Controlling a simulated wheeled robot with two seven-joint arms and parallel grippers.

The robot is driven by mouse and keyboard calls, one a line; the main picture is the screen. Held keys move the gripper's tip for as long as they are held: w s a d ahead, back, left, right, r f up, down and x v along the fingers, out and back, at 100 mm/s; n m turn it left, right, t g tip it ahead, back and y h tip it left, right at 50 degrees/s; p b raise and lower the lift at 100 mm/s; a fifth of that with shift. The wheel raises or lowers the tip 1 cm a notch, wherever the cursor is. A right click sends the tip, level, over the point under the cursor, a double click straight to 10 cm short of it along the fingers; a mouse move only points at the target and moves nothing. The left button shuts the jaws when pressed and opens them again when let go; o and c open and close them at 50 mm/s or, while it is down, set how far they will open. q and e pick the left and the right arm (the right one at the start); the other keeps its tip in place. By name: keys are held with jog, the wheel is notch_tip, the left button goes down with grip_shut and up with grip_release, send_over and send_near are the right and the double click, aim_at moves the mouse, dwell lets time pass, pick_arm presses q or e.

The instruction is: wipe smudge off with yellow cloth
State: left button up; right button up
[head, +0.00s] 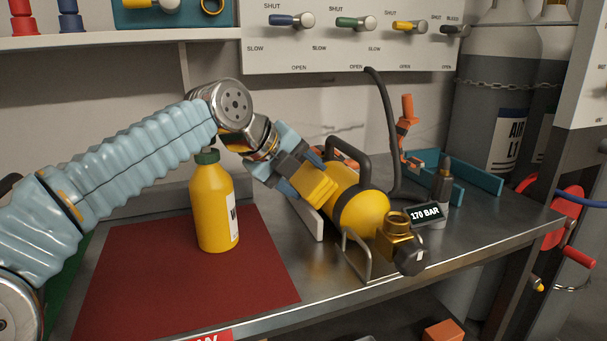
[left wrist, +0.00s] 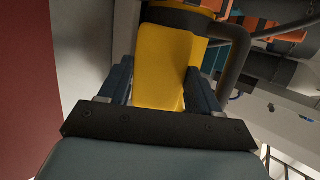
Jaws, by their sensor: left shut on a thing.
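My left gripper (head: 301,174) is shut on the yellow cloth (head: 319,187), which looks like a flat folded pad. The cloth is close against a yellow cylinder (head: 362,211) with a dark handle; I cannot tell whether they touch. In the left wrist view the cloth (left wrist: 165,65) fills the space between the two dark fingers. I cannot make out a clear smudge; the cloth and gripper hide part of the cylinder. My right gripper is not in view.
A yellow bottle (head: 212,212) with a green cap stands on a dark red mat (head: 140,280). A brass valve (head: 398,226), a wire stand (head: 356,256), a "170 BAR" display (head: 426,213) and a black hose (head: 386,125) crowd the cylinder. Shut-off knobs (head: 290,20) line the panel above.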

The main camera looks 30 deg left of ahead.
pick_arm(q)
jog(key=s+a+r, duration=0.1)
jog(key=s+r+p, duration=0.1)
jog(key=s+a+r+p, duration=0.1)
jog(key=r, duration=0.1)
jog(key=shift+a+r, duration=0.1)
jog(key=shift+a, duration=0.25)
